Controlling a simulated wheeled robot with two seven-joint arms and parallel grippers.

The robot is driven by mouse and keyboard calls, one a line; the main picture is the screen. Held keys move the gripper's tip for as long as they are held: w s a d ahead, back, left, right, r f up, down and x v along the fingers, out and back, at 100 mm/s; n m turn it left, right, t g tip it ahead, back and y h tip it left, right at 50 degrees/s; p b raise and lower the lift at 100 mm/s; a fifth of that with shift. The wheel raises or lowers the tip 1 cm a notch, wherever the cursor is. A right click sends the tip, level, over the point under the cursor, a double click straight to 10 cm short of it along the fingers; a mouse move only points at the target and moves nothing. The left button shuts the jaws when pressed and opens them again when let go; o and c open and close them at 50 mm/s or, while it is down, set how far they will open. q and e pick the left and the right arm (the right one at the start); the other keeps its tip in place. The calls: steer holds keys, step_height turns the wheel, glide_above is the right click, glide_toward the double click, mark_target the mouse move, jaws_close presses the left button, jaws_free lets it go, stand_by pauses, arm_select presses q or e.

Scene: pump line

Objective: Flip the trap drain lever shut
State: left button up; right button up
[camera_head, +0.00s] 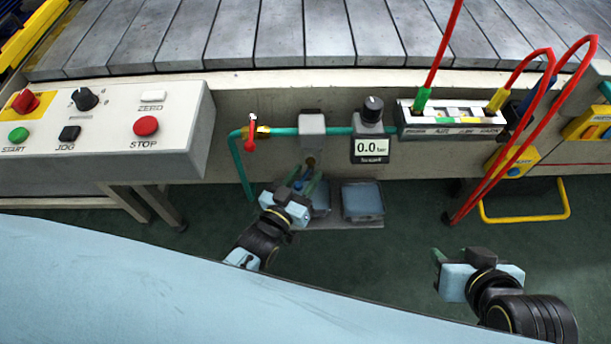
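The grey trap block (312,128) sits on the teal pipe run in the middle of the bench front. The lever's position is largely hidden by the gripper. My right gripper (437,258) is away at the lower right, seen side-on, near no object.
A red-handled valve (251,135) is on the pipe to the left. A gauge (370,148) reading 0.0 is to the right. Blue-grey containers (362,201) stand on a low tray below. Red hoses (505,160) loop down at the right. A control panel (105,125) is at the left.

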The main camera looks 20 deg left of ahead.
arm_select(q)
steer(key=shift+w+d, duration=0.1)
steer(key=shift+w, duration=0.25)
arm_select(e)
steer(key=shift+w+a+r+t, duration=0.2)
steer(key=shift+w+r+t, duration=0.2)
steer(key=shift+w, duration=0.1)
arm_select(q)
jaws_close()
steer(key=shift+w+a+r+m+g+h+p, duration=0.1)
steer(key=shift+m+g+h+p, duration=0.1)
steer(key=shift+m+h, duration=0.35)
steer(key=shift+a+m+g+h+p, duration=0.1)
steer(key=shift+m+g+h+p, duration=0.2)
steer(key=shift+h, duration=0.35)
steer(key=shift+m+g+h, duration=0.4)
steer(key=shift+m+h, duration=0.35)
steer(key=shift+h, duration=0.25)
arm_select(e)
steer(key=shift+s+d+f+g+h, duration=0.15)
steer(key=shift+s+d+f+g, duration=0.25)
steer(key=shift+s, duration=0.25)
steer(key=shift+s+d+f+g+h, duration=0.15)
steer(key=shift+s+f+g, duration=0.2)
steer(key=shift+s+g, duration=0.3)
steer(key=shift+s+d+f+g+h, duration=0.1)
steer(key=shift+s+d+f+g, duration=0.25)
steer(key=shift+s, duration=0.35)
